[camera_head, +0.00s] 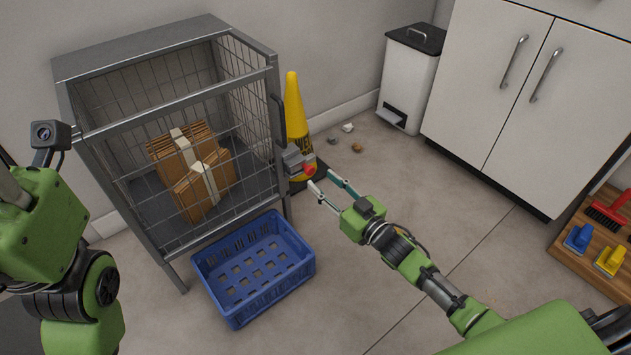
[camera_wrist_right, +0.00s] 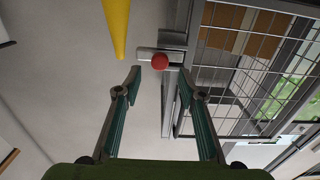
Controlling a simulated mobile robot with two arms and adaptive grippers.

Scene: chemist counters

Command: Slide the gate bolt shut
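The gate bolt is a grey metal latch (camera_head: 293,158) with a red knob (camera_head: 309,169), on the right front post of a wire cage (camera_head: 168,53). In the right wrist view the red knob (camera_wrist_right: 159,61) sits ahead, between the lines of the two fingers, just beyond the fingertips. My right gripper (camera_head: 322,179) is open, with nothing between its fingers, and its tips are close to the knob. It also shows in the right wrist view (camera_wrist_right: 158,82). My left arm is at the left edge; its fingers are out of view.
Cardboard parcels (camera_head: 199,186) lie inside the cage. A blue crate (camera_head: 254,270) stands on the floor before it. A yellow cone (camera_head: 295,112) stands close behind the latch. A white bin (camera_head: 405,82), cabinet (camera_head: 497,85) and brush board (camera_head: 582,268) are to the right.

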